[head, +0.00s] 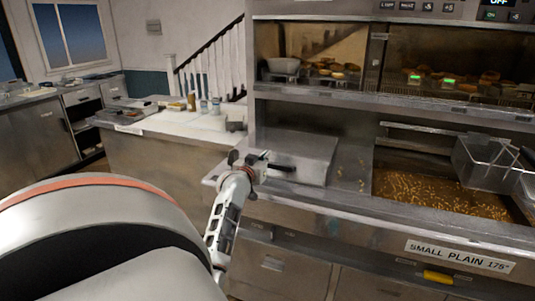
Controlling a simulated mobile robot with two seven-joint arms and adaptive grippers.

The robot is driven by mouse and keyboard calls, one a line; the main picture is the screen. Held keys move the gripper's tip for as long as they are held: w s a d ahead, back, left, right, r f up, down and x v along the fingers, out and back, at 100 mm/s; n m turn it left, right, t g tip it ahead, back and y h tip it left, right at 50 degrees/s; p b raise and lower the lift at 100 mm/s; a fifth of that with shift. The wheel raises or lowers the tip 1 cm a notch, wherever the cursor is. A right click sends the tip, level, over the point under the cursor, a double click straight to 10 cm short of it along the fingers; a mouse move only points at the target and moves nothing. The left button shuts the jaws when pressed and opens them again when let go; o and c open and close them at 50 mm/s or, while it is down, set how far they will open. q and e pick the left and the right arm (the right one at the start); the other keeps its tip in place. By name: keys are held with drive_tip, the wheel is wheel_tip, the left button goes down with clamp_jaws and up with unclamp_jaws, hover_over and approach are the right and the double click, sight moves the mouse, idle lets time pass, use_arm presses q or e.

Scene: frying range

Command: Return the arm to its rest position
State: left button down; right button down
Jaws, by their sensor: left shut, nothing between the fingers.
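My left arm reaches up from the lower part of the view, and its left gripper (250,160) is at the front left edge of the steel counter. The gripper is shut and holds nothing. It is beside a metal box (308,152) with a dark handle (282,167) on its front. The fingertips are close to the handle in the picture; I cannot tell whether they touch it. My right gripper is not in view.
A fryer vat (430,193) with a wire basket (488,165) is at the right, above a "SMALL PLAIN 175" label (459,256). A shelf (400,97) of fried food is above. A side counter (180,124) with small items stands at the left.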

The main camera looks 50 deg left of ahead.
use_arm(q)
drive_tip(key=v, duration=0.7)
drive_tip(key=shift+r, duration=0.3)
drive_tip(key=d+f+m+h, duration=0.1)
drive_tip(key=d+f, duration=0.3)
drive_tip(key=w+d+f+m+h, duration=0.1)
drive_tip(key=d+f, duration=0.3)
drive_tip(key=d+f+m+h, duration=0.1)
drive_tip(key=d+f, duration=0.3)
drive_tip(key=shift+w+d+f+m+g, duration=0.2)
drive_tip(key=shift+w+f+m+g, duration=0.1)
drive_tip(key=shift+m, duration=0.1)
drive_tip(key=s+d+f+m+g+h, duration=0.1)
drive_tip(key=s+d+f+m+h, duration=0.25)
drive_tip(key=d+f, duration=0.85)
drive_tip(key=s+d+f+m+h, duration=0.1)
drive_tip(key=s+d+f, duration=0.3)
drive_tip(key=d, duration=0.4)
drive_tip(key=s+d+f+m+g+h, duration=0.1)
drive_tip(key=s+d+f+h, duration=0.1)
drive_tip(key=s+d, duration=0.4)
drive_tip(key=s+d+f+m+g+h, duration=0.1)
drive_tip(key=s+d+f, duration=0.4)
drive_tip(key=d, duration=0.5)
drive_tip(key=shift+s+d+f, duration=0.25)
drive_tip(key=shift+s+f, duration=0.05)
drive_tip(key=shift+s, duration=0.2)
